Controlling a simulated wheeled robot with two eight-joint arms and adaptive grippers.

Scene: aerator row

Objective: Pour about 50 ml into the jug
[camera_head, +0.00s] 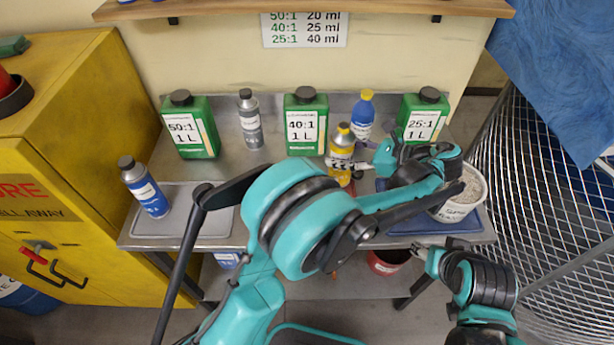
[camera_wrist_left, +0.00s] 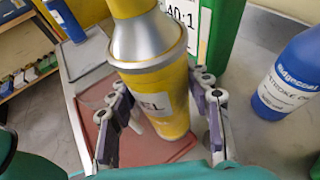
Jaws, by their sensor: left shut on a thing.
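My left gripper (camera_head: 352,165) is shut on a yellow bottle (camera_head: 341,146) with a yellow cap, near the middle of the metal bench. In the left wrist view the fingers clasp both sides of the yellow bottle (camera_wrist_left: 160,88), below its silver shoulder. I cannot tell whether its base touches the red mat (camera_wrist_left: 105,128). Three green jugs marked 1 L stand along the back: 50:1 (camera_head: 190,128), 40:1 (camera_head: 306,122) and 25:1 (camera_head: 422,118). Which one the task means is not shown. My right gripper (camera_head: 432,256) is at lower right, away from the bottles; its jaw opening is unclear.
A blue bottle (camera_head: 363,113) stands just behind the yellow one. A grey bottle (camera_head: 250,122) and another blue bottle (camera_head: 145,190) stand farther left. A white bucket of grey material (camera_head: 462,196) is at right. A yellow cabinet (camera_head: 70,150) borders the bench; wire mesh (camera_head: 545,220) is at right.

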